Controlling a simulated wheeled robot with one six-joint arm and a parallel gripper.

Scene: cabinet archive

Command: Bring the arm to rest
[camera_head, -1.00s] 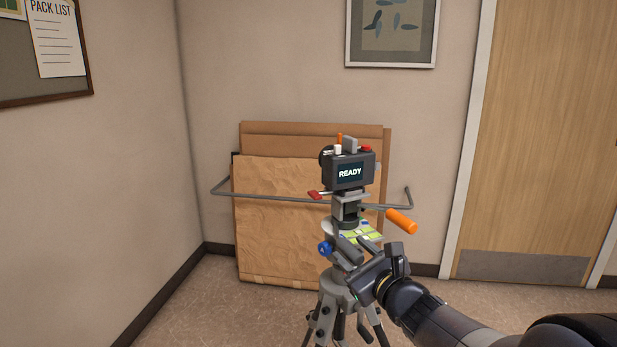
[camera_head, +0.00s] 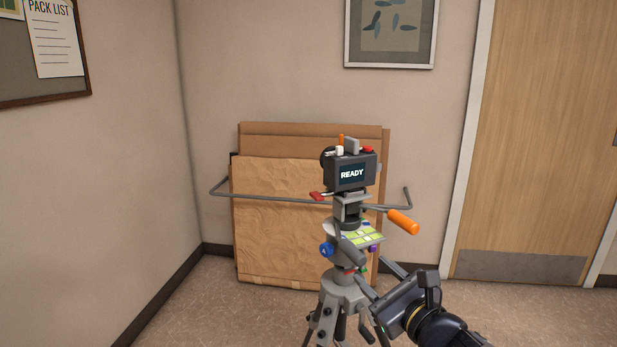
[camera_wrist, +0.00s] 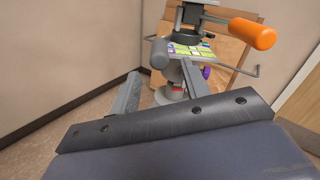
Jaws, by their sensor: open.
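My gripper (camera_head: 374,284) is low on the right side of the tripod in the head view, with its two fingers apart and nothing between them. In the wrist view my gripper (camera_wrist: 158,82) points toward the tripod head, its fingers spread. The grey tripod (camera_head: 345,290) stands upright and carries a dark camera (camera_head: 351,171) whose screen reads READY. An orange handle (camera_head: 402,222) sticks out to the right above my gripper; it also shows at the upper right of the wrist view (camera_wrist: 252,33). I cannot tell whether a finger touches the tripod.
Flat cardboard packages (camera_head: 285,225) lean against the back wall behind a grey rail (camera_head: 270,199). A wooden door (camera_head: 540,130) is at the right. A pinboard (camera_head: 40,65) hangs at the left. The floor at lower left and right is clear.

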